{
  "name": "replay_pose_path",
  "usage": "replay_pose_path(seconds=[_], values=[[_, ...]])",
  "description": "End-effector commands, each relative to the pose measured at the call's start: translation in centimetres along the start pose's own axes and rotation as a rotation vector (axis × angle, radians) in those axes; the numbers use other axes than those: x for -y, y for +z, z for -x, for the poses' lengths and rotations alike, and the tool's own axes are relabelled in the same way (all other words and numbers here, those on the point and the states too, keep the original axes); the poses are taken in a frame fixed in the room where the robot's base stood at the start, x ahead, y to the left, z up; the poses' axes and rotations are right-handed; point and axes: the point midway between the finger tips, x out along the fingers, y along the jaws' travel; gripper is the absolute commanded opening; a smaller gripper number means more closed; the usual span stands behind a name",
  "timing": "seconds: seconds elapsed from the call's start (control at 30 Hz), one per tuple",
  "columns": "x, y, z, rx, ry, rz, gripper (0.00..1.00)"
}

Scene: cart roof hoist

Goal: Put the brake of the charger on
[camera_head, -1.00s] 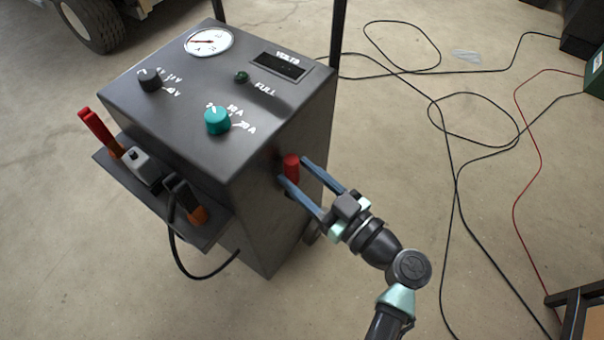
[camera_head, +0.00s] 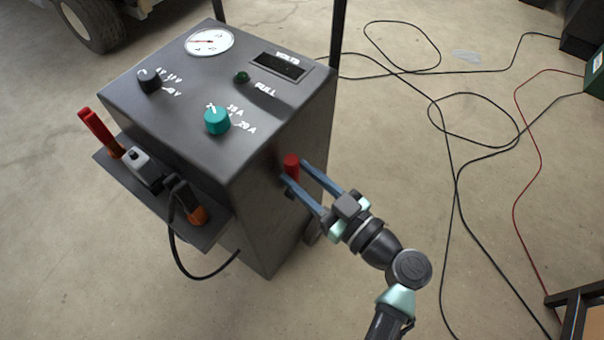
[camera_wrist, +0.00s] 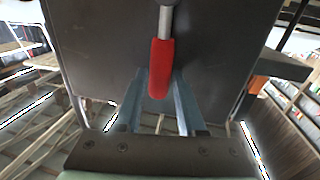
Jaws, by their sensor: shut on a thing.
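The charger (camera_head: 190,110) is a dark grey box with a gauge, knobs and a display on its top. A red-handled lever (camera_head: 291,167) stands at its right side face. In the wrist view the red grip (camera_wrist: 161,68) hangs from a grey metal rod against the dark panel (camera_wrist: 110,50). My gripper (camera_head: 295,170) has its two blue fingers on either side of the red grip and is shut on it. In the wrist view my fingers (camera_wrist: 160,95) meet the lower part of the grip. The lever's pivot is hidden.
A shelf (camera_head: 215,228) on the charger's left front carries red-handled and orange-tipped clamps, with a black cable looping below. Thin black cables (camera_head: 455,180) and a red wire (camera_head: 522,190) lie on the floor at right. A dark frame (camera_head: 575,305) stands at bottom right.

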Motion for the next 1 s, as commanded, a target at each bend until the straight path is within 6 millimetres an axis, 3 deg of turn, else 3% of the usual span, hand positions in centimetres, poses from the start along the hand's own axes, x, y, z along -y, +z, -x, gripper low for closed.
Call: replay_pose_path(seconds=[0.67,1.0], values=[[-0.1,0.1,0.0,0.004,0.0,-0.013,0.0],[-1.6,0.1,-0.3,0.035,0.0,-0.17,0.0]])
